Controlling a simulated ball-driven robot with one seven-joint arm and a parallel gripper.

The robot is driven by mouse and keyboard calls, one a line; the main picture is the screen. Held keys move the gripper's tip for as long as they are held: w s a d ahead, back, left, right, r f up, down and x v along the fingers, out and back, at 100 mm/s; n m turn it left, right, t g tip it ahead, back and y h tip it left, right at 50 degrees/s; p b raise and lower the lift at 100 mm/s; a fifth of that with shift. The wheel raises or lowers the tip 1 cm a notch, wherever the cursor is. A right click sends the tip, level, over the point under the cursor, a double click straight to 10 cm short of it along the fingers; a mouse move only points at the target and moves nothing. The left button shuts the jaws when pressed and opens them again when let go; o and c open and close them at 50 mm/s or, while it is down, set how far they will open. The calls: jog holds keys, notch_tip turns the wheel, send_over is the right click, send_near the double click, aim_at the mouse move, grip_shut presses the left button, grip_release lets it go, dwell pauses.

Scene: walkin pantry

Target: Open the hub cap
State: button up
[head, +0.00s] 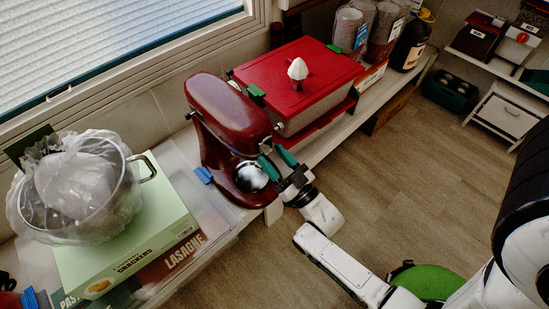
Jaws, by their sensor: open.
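The dark red stand mixer (222,112) stands on the counter, its rounded head pointing toward my gripper. A small silvery part (266,144) shows at the near end of the head, where a hub cap could be; it is too small to tell whether it is open or closed. My gripper (275,161) has teal fingers spread apart, one on each side of a gap, right at this end of the mixer head. I cannot tell whether a finger touches the mixer. A shiny round part (250,177) sits below the head, partly beside the fingers.
A red-lidded bin (300,75) with a white ornament stands behind the mixer. To the left, a metal pot (82,190) holding clear plastic sits on a green crackers box (130,240). Cups and a dark bottle (411,42) stand farther along the counter. The wooden floor (400,170) right of it is open.

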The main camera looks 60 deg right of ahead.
grip_shut()
dwell(0.6)
jog(key=shift+r+p, duration=0.1)
jog(key=shift+p, duration=0.2)
